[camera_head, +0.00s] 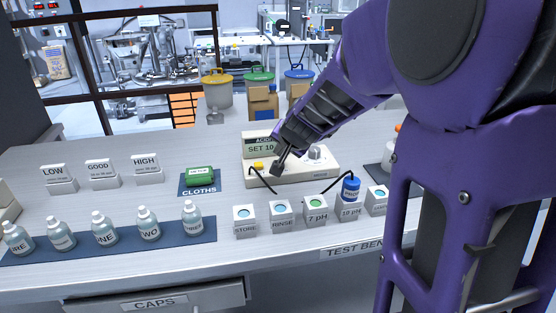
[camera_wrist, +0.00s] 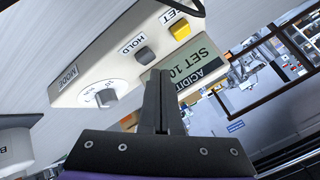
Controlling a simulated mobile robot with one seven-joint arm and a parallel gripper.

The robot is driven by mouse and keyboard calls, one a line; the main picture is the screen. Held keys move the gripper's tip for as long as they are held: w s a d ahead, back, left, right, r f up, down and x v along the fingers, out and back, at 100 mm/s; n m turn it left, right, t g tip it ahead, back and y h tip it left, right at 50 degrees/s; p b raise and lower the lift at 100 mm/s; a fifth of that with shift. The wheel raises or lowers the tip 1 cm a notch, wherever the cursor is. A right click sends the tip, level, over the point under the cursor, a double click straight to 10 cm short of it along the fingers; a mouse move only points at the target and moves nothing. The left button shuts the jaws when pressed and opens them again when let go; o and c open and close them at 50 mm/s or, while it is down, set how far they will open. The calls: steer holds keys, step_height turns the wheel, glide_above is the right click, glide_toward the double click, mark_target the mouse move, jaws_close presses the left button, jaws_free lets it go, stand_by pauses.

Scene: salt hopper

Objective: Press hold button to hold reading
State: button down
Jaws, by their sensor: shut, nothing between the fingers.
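The acidity meter (camera_head: 300,176) is a cream box on the bench, with a display (camera_head: 262,147) reading SET 10. In the wrist view its grey HOLD button (camera_wrist: 145,55) sits between the yellow button (camera_wrist: 180,28) and the MODE knob (camera_wrist: 105,98). The yellow button also shows in the head view (camera_head: 258,167); the grey button is hidden there by my gripper (camera_head: 278,168). In the wrist view my shut, empty gripper (camera_wrist: 160,74) points at the meter's face, its tips close to the grey button. I cannot tell whether they touch it.
A blue-capped probe (camera_head: 350,188) stands at the 10 pH cup, among several labelled cups in front of the meter, with a black cable. Bare bench surrounds the LOW, GOOD and HIGH signs (camera_head: 102,174).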

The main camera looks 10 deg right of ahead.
steer(key=shift+f, duration=0.15)
steer(key=shift+f, duration=0.3)
steer(key=shift+f, duration=0.55)
stand_by(0.8)
steer(key=shift+r+p, duration=0.9)
steer(key=shift+r, duration=0.1)
step_height(320, 180, up, 5)
steer(key=p, duration=0.4)
steer(key=shift+p, duration=0.3)
